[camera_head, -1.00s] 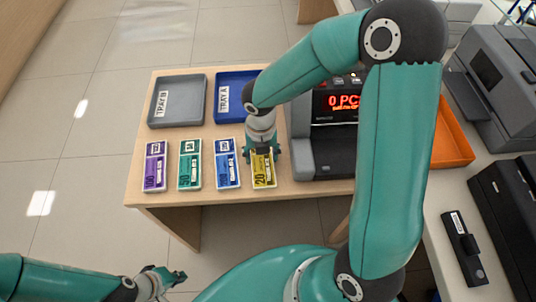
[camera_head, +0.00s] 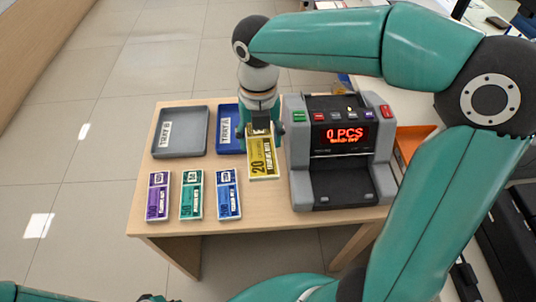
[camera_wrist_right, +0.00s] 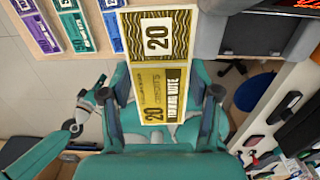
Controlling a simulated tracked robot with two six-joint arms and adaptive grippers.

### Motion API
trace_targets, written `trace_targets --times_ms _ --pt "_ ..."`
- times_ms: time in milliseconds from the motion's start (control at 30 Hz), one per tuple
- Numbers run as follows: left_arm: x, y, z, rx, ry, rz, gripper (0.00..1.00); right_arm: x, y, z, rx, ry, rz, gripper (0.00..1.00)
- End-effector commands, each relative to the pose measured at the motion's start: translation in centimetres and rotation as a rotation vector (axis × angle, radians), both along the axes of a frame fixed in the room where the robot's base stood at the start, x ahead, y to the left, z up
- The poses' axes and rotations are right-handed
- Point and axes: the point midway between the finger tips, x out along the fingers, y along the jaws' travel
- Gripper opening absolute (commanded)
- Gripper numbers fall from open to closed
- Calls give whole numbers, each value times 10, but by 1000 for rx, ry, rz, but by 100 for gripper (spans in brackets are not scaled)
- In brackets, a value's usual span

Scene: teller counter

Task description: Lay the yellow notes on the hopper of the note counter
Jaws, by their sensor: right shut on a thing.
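The yellow notes (camera_head: 263,160) are a flat bundle marked 20. My right gripper (camera_head: 262,132) is shut on their far end and holds them over the table, left of the note counter. The right wrist view shows the yellow notes (camera_wrist_right: 160,75) between the two fingers of my right gripper (camera_wrist_right: 160,95). The note counter (camera_head: 340,150) is grey with a red display reading 0 PCS. Its dark top, with the hopper (camera_head: 336,102), is partly behind my right arm. My left gripper (camera_head: 155,298) barely shows at the bottom edge; its fingers are cut off.
Purple (camera_head: 158,196), green (camera_head: 191,195) and blue (camera_head: 228,194) note bundles lie in a row on the table (camera_head: 260,220). A grey tray (camera_head: 157,146) and a blue tray (camera_head: 219,148) stand behind them. An orange tray (camera_head: 410,135) is right of the counter.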

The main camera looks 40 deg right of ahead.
Motion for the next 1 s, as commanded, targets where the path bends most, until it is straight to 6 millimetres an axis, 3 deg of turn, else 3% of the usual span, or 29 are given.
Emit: trace_targets --times_ms 33,200,400,567,767,1000 --pt "0 0 3 0 0 0 0 1 1 16 2 -5 0 27" --pt "0 0 6 0 0 0 0 1 0 50 0 -4 0 27" --pt "0 0 8 0 0 0 0 1 0 71 0 -1 0 27" --pt "0 0 8 0 0 0 0 0 0 75 -1 1 -48 27" --pt "0 0 8 0 0 0 0 -1 0 75 -1 1 -290 27" --pt "0 0 8 0 0 0 0 -1 -2 80 1 -1 -807 27"
